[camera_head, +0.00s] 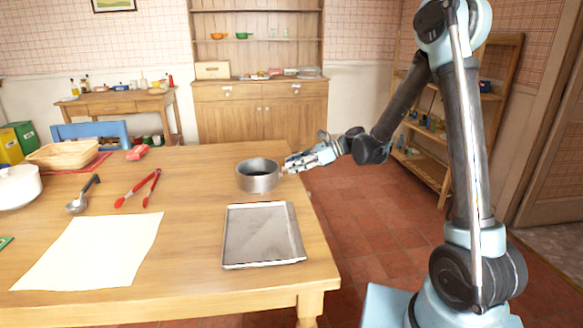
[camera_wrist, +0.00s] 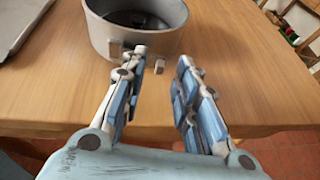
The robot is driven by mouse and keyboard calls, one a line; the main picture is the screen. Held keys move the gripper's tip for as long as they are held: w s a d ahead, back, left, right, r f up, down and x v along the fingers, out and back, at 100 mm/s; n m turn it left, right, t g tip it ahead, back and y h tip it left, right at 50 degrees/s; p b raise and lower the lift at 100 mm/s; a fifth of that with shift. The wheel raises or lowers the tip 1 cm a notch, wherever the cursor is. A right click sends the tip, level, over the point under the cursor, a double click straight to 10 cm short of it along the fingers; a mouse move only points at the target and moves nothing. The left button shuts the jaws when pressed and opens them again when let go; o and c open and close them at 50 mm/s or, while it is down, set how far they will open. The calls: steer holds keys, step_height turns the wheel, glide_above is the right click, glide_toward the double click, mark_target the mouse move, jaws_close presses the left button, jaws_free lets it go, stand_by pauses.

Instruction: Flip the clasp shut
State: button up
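A round grey metal pan (camera_head: 258,181) stands upright on the wooden table near its right edge. In the wrist view its wall (camera_wrist: 178,43) fills the top middle, and the pan looks empty inside. In the head view my gripper (camera_head: 288,164) is at the pan's right side; contact cannot be told.
A baking tray (camera_head: 232,264) lies in front of the pan, with a white sheet (camera_head: 95,250) to its left. Red tongs (camera_head: 138,189), a ladle (camera_head: 82,196), a white pot (camera_head: 18,187) and a basket (camera_head: 68,155) are farther left. The floor right of the table is clear.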

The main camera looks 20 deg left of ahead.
steer(key=shift+s+a+f, duration=0.25)
steer(key=shift+a, duration=0.3)
jaws_close()
steer(key=shift+w+a+n+g+h, duration=0.1)
steer(key=shift+a+n+g+h, duration=0.25)
steer(key=shift+n+g, duration=0.5)
jaws_free()
